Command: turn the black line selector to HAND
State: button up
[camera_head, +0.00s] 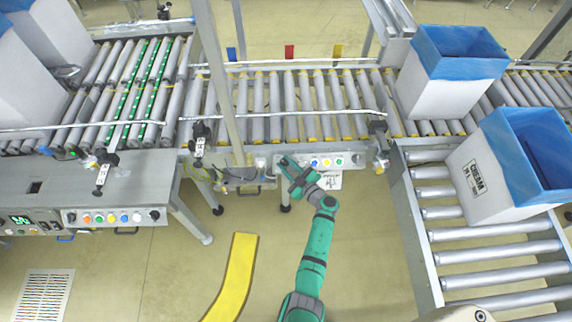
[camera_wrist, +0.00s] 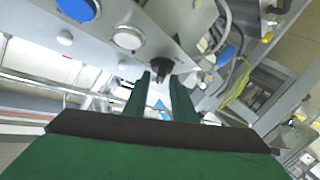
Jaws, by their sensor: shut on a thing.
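My gripper (camera_head: 291,171) is at the left end of a small control panel (camera_head: 338,161) on the front of the middle conveyor. In the wrist view its two green fingers (camera_wrist: 161,90) are closed around the black line selector (camera_wrist: 160,69), a small dark knob on the grey panel face. The selector's pointing direction cannot be read, and any HAND label is not legible. In the head view my gripper hides the selector. A white button (camera_wrist: 127,38) and a blue button (camera_wrist: 78,8) sit on the same panel beside the selector.
Roller conveyors (camera_head: 300,105) run behind the panel. Boxes with blue liners stand on the right, one at the back (camera_head: 440,90) and one nearer (camera_head: 490,185). Another panel with coloured buttons (camera_head: 115,217) is on the left. A yellow floor strip (camera_head: 236,275) lies on open floor left of my arm.

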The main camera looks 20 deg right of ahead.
dwell(0.4)
jog(key=o, duration=0.7)
jog(key=shift+c, duration=0.2)
jog(key=v, duration=1)
jog(key=shift+s, duration=0.4)
jog(key=shift+d, duration=0.1)
jog(key=s+a+r+m+t+h, duration=0.1)
jog(key=s+a+r+t, duration=0.1)
jog(key=s+a+r, duration=0.35)
jog(key=s+a+r+m+t+h, duration=0.1)
jog(key=s+a+r+t, duration=0.1)
jog(key=s+a, duration=0.65)
jog(key=s+a+r+m+g+h, duration=0.1)
jog(key=s+a+r+m+g, duration=0.1)
jog(key=s+r, duration=0.5)
jog(key=s+a+r+m+g+h, duration=0.1)
jog(key=s+a+r+m, duration=0.4)
jog(key=s, duration=0.8)
notch_tip(320, 180, up, 2)
jog(key=shift+s+a+r+g+h, duration=0.1)
jog(key=shift+s+a+g+h, duration=0.4)
jog(key=shift+a, duration=0.55)
